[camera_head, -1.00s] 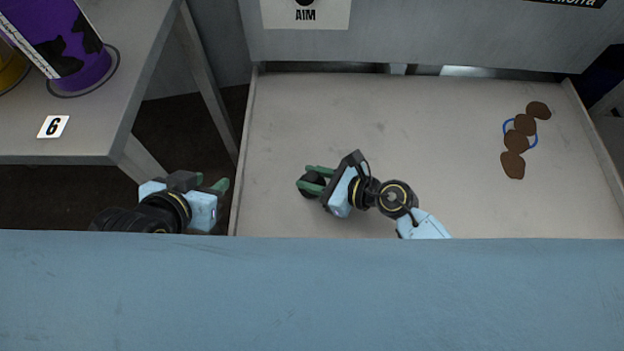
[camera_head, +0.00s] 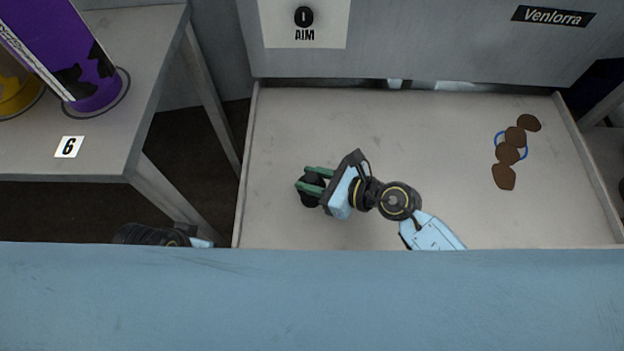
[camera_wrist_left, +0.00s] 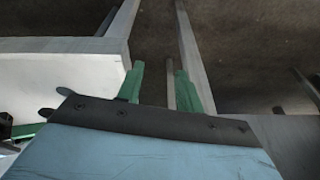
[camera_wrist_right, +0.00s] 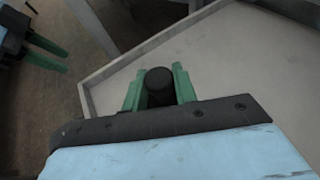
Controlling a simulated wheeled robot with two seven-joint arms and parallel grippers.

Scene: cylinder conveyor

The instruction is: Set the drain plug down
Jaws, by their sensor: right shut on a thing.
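The drain plug (camera_head: 310,195) is a dark, round-topped piece. My right gripper (camera_head: 312,183) is shut on it, over the left part of the pale tray (camera_head: 400,120). In the right wrist view the plug (camera_wrist_right: 158,82) stands between the two green fingers (camera_wrist_right: 159,88). I cannot tell whether its underside touches the tray floor. My left arm is mostly hidden at the lower edge of the head view. In the left wrist view the left gripper (camera_wrist_left: 158,88) has its green fingers apart with nothing held between them.
Brown flat pieces with a blue ring (camera_head: 508,150) lie at the tray's right side. A grey table (camera_head: 110,150) marked 6 stands at left, holding a purple container (camera_head: 95,85) and a yellow one (camera_head: 18,98). The tray's middle is clear.

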